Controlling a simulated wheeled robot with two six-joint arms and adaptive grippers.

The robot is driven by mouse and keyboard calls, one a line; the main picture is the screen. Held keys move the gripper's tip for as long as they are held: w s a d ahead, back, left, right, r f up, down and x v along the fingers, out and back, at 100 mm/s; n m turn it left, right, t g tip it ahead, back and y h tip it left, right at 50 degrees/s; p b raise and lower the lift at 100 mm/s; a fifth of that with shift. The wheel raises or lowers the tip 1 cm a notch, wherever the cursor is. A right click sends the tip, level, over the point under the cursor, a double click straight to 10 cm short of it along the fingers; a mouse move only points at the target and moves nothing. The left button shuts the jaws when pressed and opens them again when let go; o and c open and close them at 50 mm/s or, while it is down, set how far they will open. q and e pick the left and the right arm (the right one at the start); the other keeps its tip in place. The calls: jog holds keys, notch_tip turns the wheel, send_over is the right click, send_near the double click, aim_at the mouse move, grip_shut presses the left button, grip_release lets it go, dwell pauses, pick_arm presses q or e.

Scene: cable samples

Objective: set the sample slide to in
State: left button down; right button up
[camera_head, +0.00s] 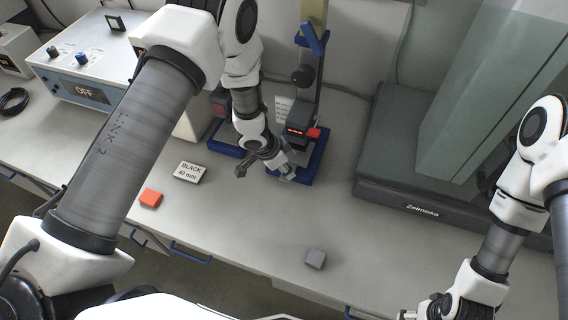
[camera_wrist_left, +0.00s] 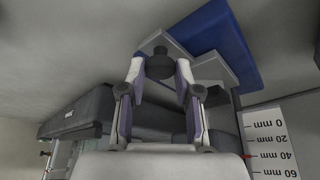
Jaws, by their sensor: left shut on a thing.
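The sample slide is a grey stepped piece (camera_wrist_left: 212,70) with a dark round knob (camera_wrist_left: 160,62), at the blue base (camera_wrist_left: 228,40) in the left wrist view. My left gripper (camera_wrist_left: 160,72) is shut on the knob, one finger on each side. In the head view, my left gripper (camera_head: 277,165) is at the front of the instrument's blue base (camera_head: 307,176), and a bit of the grey slide (camera_head: 289,172) shows beside it. How far the slide is in is hard to tell. My right gripper (camera_head: 418,312) is partly cut off at the bottom right.
A scale (camera_wrist_left: 272,140) marked in mm shows in the left wrist view, with a red mark near 40. On the bench lie an orange block (camera_head: 151,198), a grey block (camera_head: 315,258) and a "BLACK 40 mm" card (camera_head: 189,172). A dark Zelmoka unit (camera_head: 400,199) stands to the right.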

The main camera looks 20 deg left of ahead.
pick_arm(q)
jog(key=shift+w, duration=0.2)
jog(key=shift+r, duration=0.1)
jog(key=c, duration=1)
grip_release()
jog(key=shift+o, duration=1)
jog(key=shift+a, duration=0.1)
jog(key=v, duration=1.1)
jog(key=shift+a+r, duration=0.2)
jog(key=shift+r, duration=0.15)
